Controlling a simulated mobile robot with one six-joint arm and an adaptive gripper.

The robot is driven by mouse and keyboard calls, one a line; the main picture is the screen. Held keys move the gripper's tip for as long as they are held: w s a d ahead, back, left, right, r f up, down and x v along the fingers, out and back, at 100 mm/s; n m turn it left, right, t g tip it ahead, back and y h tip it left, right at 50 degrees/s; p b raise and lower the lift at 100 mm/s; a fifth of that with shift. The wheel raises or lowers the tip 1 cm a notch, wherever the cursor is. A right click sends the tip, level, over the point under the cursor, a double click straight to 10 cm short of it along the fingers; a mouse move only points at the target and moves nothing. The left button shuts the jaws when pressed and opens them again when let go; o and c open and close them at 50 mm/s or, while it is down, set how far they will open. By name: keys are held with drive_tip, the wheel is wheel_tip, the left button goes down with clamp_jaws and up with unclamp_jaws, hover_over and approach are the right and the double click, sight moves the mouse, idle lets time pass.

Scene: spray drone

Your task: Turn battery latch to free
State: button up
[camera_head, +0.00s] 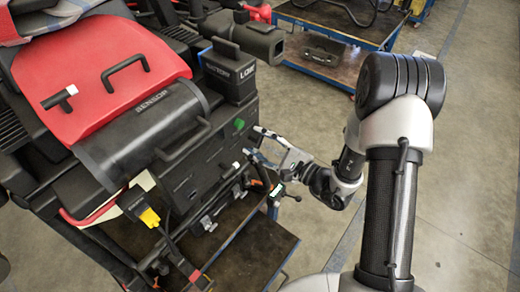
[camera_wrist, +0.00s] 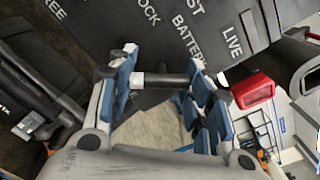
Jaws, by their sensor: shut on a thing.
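The battery latch (camera_wrist: 168,79) is a dark bar with a white end. In the wrist view it lies crosswise between the blue-padded fingers of my gripper (camera_wrist: 163,72), which is shut on it. The black battery panel (camera_wrist: 120,30) behind it carries white words, with FREE at the far left, LOCK in the middle and BATTERY further right. In the head view my gripper (camera_head: 255,142) is at the right side of the black drone body (camera_head: 205,165). The latch is mostly hidden by the fingers there.
A red cover (camera_head: 105,75) with black handles tops the drone. A yellow connector (camera_head: 149,217) hangs at its front. In the wrist view a red block (camera_wrist: 253,90) sits close to the right finger. A blue-framed cart (camera_head: 345,35) stands behind; open floor lies to the right.

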drive_tip(key=n+b, duration=0.4)
drive_tip(key=b, duration=0.1)
drive_tip(key=shift+s+f, duration=0.1)
drive_tip(key=shift+f, duration=0.25)
drive_tip(key=n+b, duration=0.3)
drive_tip(key=shift+r+b, duration=0.15)
drive_tip(key=shift+b, duration=0.2)
drive_tip(key=o, duration=0.8)
drive_tip(key=shift+o, duration=1.2)
drive_tip(key=shift+r, duration=0.15)
drive_tip(key=v, duration=1.2)
drive_tip(key=shift+a, duration=0.1)
